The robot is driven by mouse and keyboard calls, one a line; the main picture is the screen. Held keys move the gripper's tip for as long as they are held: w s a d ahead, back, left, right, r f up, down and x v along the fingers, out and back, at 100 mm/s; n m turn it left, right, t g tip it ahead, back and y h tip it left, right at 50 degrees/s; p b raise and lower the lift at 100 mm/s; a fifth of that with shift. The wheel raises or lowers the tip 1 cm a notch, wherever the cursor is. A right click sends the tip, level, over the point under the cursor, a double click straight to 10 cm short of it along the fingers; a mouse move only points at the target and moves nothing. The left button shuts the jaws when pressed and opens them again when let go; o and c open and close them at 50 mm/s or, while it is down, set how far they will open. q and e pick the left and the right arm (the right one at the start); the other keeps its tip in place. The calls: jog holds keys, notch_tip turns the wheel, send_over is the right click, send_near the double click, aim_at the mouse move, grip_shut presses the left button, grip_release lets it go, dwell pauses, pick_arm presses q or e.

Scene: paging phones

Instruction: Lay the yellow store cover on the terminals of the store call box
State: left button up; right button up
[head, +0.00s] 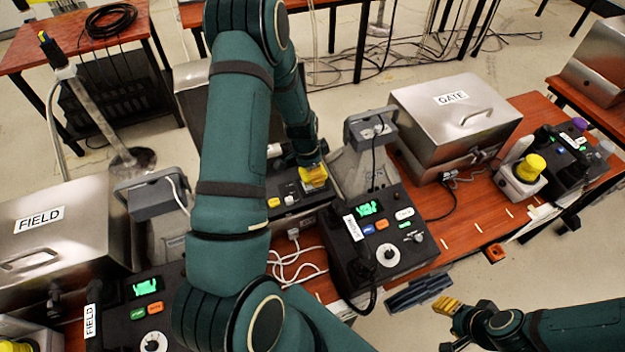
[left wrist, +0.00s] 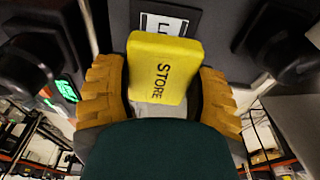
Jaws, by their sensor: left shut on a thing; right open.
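The yellow store cover (left wrist: 158,68), a block marked STORE, sits between the tan fingers of my left gripper (left wrist: 160,88), which is shut on it. In the head view the left gripper (head: 312,172) is over the right part of a dark box (head: 290,205) behind my arm, likely the store call box. This box has a yellow and a white part on top. Its terminals are hidden, and I cannot tell whether the cover touches it. My right gripper (head: 447,318) is open and empty at the lower right, off the table's front edge.
A dark phone console (head: 385,245) with a green screen stands to the right of the left gripper. Steel cases marked FIELD (head: 45,235) and GATE (head: 450,115) flank the red table. White cables (head: 290,262) lie in front of the box. A yellow-topped unit (head: 527,175) stands far right.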

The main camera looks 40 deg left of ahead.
pick_arm(q)
notch_tip(320, 180, down, 4)
jog(key=shift+r, duration=0.15)
jog(key=shift+f, duration=0.2)
jog(key=shift+f+b, duration=0.15)
jog(key=shift+b, duration=0.2)
jog(key=o, duration=1.2)
jog(key=shift+o, duration=0.2)
